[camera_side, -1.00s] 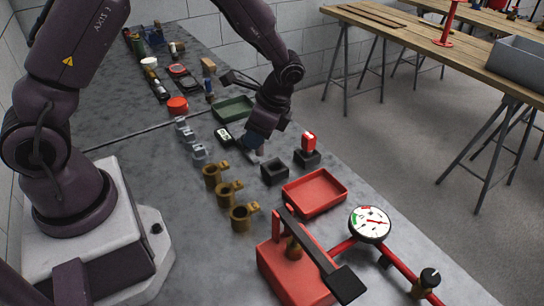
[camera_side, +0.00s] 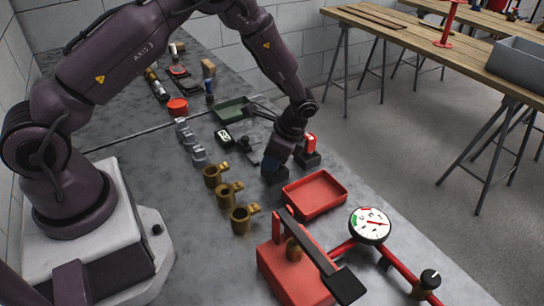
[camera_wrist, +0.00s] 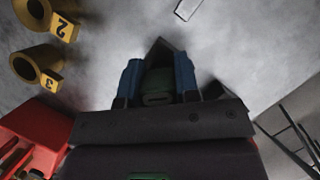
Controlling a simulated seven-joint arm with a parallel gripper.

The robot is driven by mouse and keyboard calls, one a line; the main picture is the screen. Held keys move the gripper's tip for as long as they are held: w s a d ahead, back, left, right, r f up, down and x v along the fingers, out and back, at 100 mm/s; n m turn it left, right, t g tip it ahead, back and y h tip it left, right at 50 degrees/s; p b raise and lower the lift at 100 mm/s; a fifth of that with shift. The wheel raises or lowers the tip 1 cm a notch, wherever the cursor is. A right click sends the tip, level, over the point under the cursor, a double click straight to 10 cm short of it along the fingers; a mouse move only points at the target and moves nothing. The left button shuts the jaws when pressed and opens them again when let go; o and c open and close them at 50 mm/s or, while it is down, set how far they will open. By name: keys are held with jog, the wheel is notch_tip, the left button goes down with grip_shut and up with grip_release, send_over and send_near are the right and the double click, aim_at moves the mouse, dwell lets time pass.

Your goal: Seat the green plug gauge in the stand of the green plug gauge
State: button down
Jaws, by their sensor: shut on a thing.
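The green plug gauge (camera_wrist: 158,88) is between the blue fingers of my gripper (camera_wrist: 158,80) in the wrist view; my gripper is shut on it. The dark square stand (camera_wrist: 163,47) shows just beyond the plug in the wrist view, partly covered by it. In the side view my gripper (camera_side: 273,163) points down at the stand (camera_side: 275,180), whose top it hides. The plug is not visible in the side view. I cannot tell whether its lower end is inside the stand or above it.
A red plug in a dark stand (camera_side: 311,160) is close on the right. A red tray (camera_side: 314,194) lies in front. Several brass fittings (camera_side: 228,193) stand to the left. A green tray (camera_side: 233,109) lies behind. A red pump with a gauge (camera_side: 370,225) is at the front.

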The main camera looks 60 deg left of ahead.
jog(key=shift+f, duration=0.15)
jog(key=c, duration=0.8)
grip_release()
jog(key=shift+c, duration=0.2)
jog(key=v, duration=1.3)
jog(key=s+r+n+t+h, duration=0.15)
jog(key=s+r, duration=0.25)
jog(key=r, duration=0.4)
jog(key=s+r+n+t, duration=0.2)
jog(key=s+r+n, duration=0.1)
jog(key=s+r, duration=0.3)
jog(key=s+r+n+t+h, duration=0.1)
jog(key=s+r+n+t, duration=0.1)
jog(key=s, duration=0.4)
jog(key=s+d+r+n+t, duration=0.1)
jog(key=s+r+n+t, duration=0.1)
jog(key=s, duration=0.5)
jog(key=shift+s+d+r+t+h, duration=0.25)
jog(key=shift+r+t+h, duration=0.1)
jog(key=shift+r+t, duration=0.4)
jog(key=shift+r+n, duration=0.1)
jog(key=shift+n, duration=0.15)
